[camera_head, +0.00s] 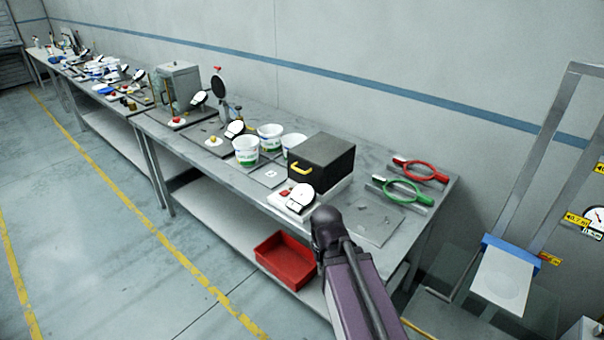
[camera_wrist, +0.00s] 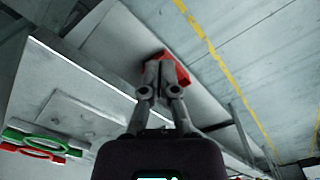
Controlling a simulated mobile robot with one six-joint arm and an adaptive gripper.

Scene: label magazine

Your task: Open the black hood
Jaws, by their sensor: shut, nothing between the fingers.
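The black hood (camera_head: 328,160) is a dark box with a yellow handle (camera_head: 301,169) on its front face. It sits on a pale base on the grey workbench in the head view and looks closed. A white round dial and a red button stand in front of it. My arm reaches up from the bottom of the head view, in front of the bench; its fingers are hidden there. In the wrist view my gripper (camera_wrist: 163,68) is shut and empty, pointing towards the red bin (camera_wrist: 181,72). The hood is not visible in the wrist view.
White tubs (camera_head: 247,151) stand left of the hood. Red and green ring-handled tools (camera_head: 404,191) lie to its right. The red bin (camera_head: 287,262) is on the lower shelf. A blue-and-grey upright frame (camera_head: 510,262) stands at the right. The floor at left is clear.

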